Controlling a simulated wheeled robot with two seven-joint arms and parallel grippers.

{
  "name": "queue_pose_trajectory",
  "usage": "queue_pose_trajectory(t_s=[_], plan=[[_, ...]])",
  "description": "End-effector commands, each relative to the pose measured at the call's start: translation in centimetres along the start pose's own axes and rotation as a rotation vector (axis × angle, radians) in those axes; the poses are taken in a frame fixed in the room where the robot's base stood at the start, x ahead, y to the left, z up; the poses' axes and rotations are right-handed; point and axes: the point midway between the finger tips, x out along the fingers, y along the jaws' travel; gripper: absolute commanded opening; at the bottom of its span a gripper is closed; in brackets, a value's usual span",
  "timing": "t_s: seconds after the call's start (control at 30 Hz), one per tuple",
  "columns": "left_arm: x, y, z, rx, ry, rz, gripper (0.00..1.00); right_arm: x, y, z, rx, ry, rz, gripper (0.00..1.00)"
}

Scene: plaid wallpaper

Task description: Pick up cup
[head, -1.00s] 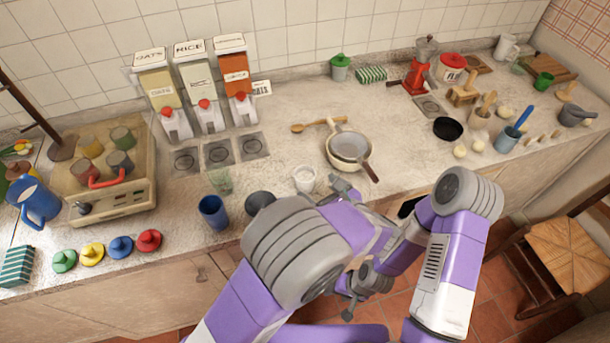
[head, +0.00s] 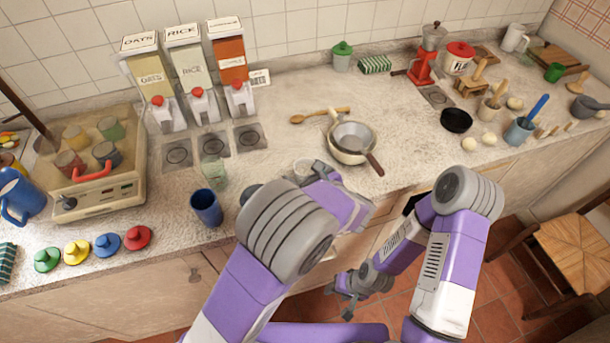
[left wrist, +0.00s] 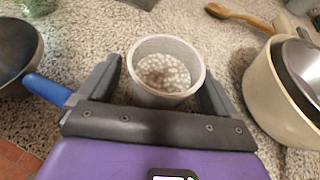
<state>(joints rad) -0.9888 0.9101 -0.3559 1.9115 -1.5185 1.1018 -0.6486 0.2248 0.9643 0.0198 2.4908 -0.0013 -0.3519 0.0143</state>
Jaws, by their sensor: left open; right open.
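A pale grey-white cup (left wrist: 166,95) holding small white beads stands upright on the counter. In the left wrist view it lies between the two fingers of my left gripper (left wrist: 162,76), which is open, with gaps visible beside the cup. In the head view the cup (head: 301,165) is mostly hidden behind my left gripper (head: 318,176). My right gripper (head: 348,286) is open and empty, low in front of the counter, over the floor.
A cream pan (left wrist: 262,98) stands close right of the cup. A dark pan with a blue handle (left wrist: 50,90) lies close left. A blue tumbler (head: 206,208) and a clear glass (head: 213,173) stand further left. A wooden spoon (head: 322,115) lies behind.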

Motion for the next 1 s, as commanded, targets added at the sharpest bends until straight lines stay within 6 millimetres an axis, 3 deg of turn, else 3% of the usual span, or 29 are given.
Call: queue_pose_trajectory(t_s=[0.2, 0.6, 1.0], plan=[[0.16, -0.05, 0.06, 0.000, 0.000, -0.002, 0.92, 0.00, 0.00, 0.00, 0.000, 0.000, 0.000, 0.51], [0.13, -0.06, 0.10, -0.001, -0.001, -0.002, 0.33, 0.01, 0.00, 0.00, 0.000, 0.000, 0.000, 0.51], [-0.02, -0.07, 0.45, -0.001, -0.001, -0.002, 0.32, -0.11, -0.05, 0.00, 0.000, 0.000, 0.000, 0.51]])
